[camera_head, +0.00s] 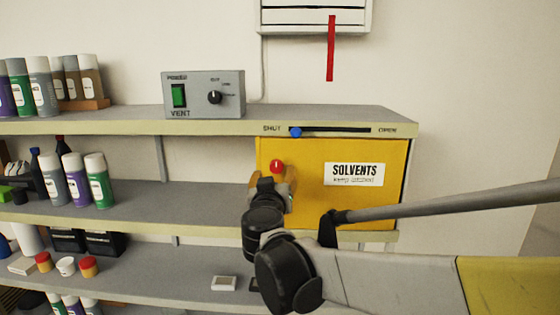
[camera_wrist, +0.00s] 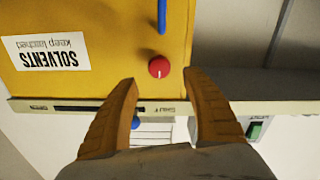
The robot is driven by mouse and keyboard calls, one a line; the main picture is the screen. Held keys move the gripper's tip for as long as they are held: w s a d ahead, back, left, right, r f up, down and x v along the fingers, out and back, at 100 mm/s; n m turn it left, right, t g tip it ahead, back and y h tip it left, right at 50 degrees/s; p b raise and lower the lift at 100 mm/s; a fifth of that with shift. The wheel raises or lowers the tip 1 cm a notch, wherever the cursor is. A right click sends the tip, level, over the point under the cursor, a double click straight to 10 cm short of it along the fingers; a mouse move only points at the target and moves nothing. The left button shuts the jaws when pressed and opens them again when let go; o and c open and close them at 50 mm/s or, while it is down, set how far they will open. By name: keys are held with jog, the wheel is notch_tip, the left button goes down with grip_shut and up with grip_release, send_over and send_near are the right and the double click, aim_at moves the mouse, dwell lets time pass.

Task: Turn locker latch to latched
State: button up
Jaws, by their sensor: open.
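The yellow solvents locker (camera_head: 310,158) stands on the shelf, its door closed or nearly so. Its label reads "SOLVENTS keep latched". A round red knob with a small white mark (camera_head: 277,166), likely the latch, sits near the door's left edge; it also shows in the wrist view (camera_wrist: 158,67), which is upside down. My gripper (camera_head: 274,179) is in front of the knob. In the wrist view, the gripper's orange fingers (camera_wrist: 160,84) are open, with the knob framed between and just beyond their tips. I see no contact with it. Latch lettering is not visible.
A blue slider (camera_head: 296,132) sits near SHUT on the shelf edge above the locker. A blue door handle (camera_wrist: 162,16) is near the knob. A grey vent box (camera_head: 205,95) stands on the top shelf. Bottles (camera_head: 75,180) fill the left shelves. A red strip (camera_head: 331,48) hangs above.

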aim_at(276, 167)
jog(key=w+p, duration=0.1)
jog(key=w, duration=0.5)
jog(key=shift+w+d, duration=0.15)
jog(key=shift+w, duration=0.1)
jog(key=c, duration=1.2)
